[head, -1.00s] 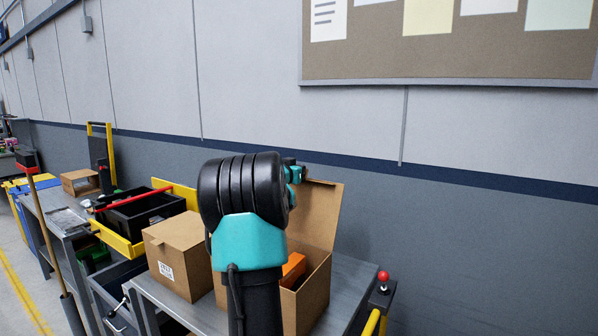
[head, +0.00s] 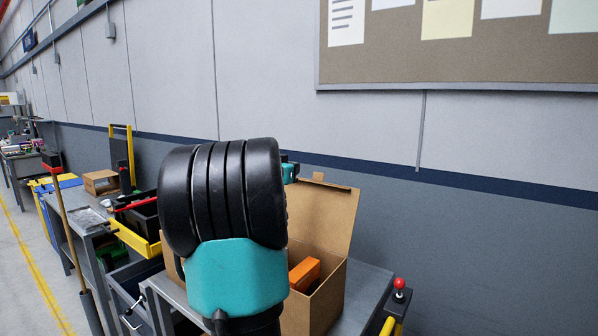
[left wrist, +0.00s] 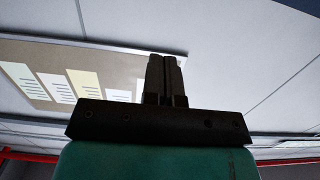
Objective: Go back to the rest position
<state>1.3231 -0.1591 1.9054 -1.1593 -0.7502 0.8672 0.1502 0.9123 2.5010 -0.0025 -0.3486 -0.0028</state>
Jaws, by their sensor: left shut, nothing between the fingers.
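My left gripper (left wrist: 165,60) shows in the left wrist view with its two dark fingers together and nothing between them. It points up toward the wall and board. In the head view my arm's black and teal wrist fills the middle, and the gripper's fingers are hidden behind it. My right gripper is in neither view.
An open cardboard box (head: 338,222) with an orange item (head: 304,273) inside stands on a grey bench (head: 372,290), partly behind my arm. A red-knobbed post (head: 399,290) stands right of it. A black bin (head: 143,218) and small carton (head: 100,182) are left. A noticeboard (head: 400,68) hangs above.

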